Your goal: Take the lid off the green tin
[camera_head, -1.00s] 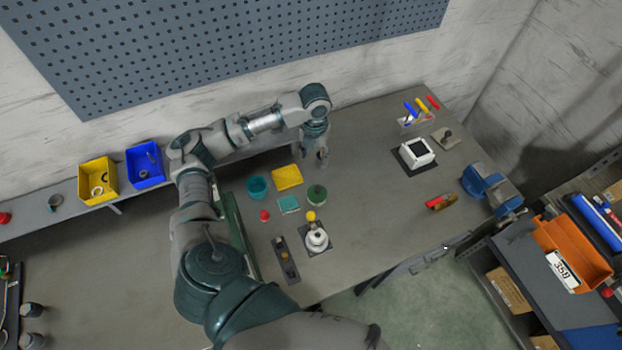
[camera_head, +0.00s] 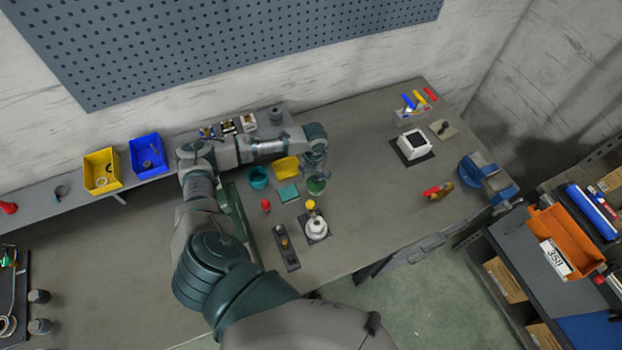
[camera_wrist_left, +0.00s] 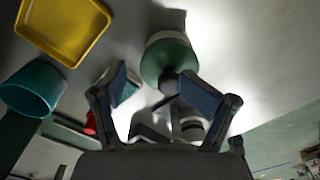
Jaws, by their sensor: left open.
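The green tin (camera_head: 316,186) stands on the workbench, partly hidden by my left gripper (camera_head: 315,170) just above it. In the left wrist view the tin (camera_wrist_left: 164,45) shows a pale body band and a green lid (camera_wrist_left: 168,60) with a dark knob (camera_wrist_left: 169,83). The lid is on the tin. My left gripper (camera_wrist_left: 160,98) is open, its two blue-padded fingers spread with the knob near the gap between them. I cannot tell whether either finger touches the lid. My right gripper is not in view.
A yellow tray (camera_head: 286,167), a teal cup (camera_head: 258,178) and a teal block (camera_head: 289,193) stand close left of the tin. The bench to the right is mostly clear up to the white box (camera_head: 414,145).

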